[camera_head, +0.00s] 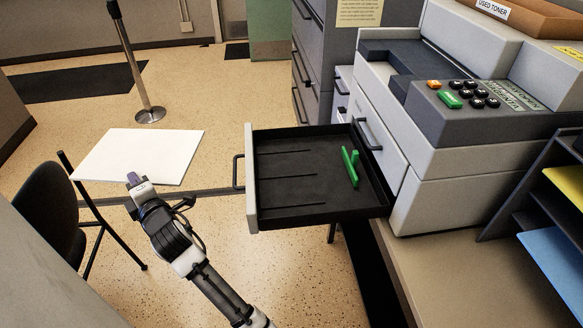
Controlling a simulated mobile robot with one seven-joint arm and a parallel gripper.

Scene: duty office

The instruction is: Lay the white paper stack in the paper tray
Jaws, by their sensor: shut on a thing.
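The white paper stack (140,153) is a thin flat white slab at the left of the head view, held up in the air above the floor. My gripper (136,182) is shut on its near edge, and the fingertips are partly hidden. The paper tray (250,190) is a black open drawer with a light grey front, pulled out from the copier (377,140). It lies to the right of the stack, with a clear gap between them. Inside the tray a green guide (350,167) stands toward the right side. The rest of the tray floor is bare.
A dark chair (46,210) stands at the left, under and beside the paper. A metal post (148,113) stands on the floor behind. Grey cabinets (308,60) rise behind the tray. A paper rack (560,190) is at the far right.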

